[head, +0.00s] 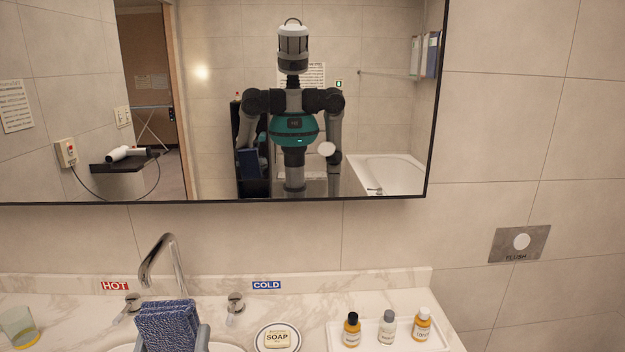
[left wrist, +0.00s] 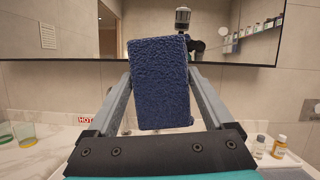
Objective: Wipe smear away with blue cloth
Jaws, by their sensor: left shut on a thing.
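The blue cloth (head: 167,325), folded into a thick pad, stands upright over the sink at the bottom left of the head view. My left gripper (head: 172,339) is shut on it, with a grey finger at each side. In the left wrist view the cloth (left wrist: 160,84) sits between the fingers of my left gripper (left wrist: 160,76), in front of the mirror. My right gripper is not in view.
A faucet (head: 163,262) rises behind the cloth, between the hot and cold taps. A soap dish (head: 259,338) and a tray (head: 336,333) with three small bottles stand to the right. A glass (head: 18,326) stands at the far left. Space before the mirror is clear.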

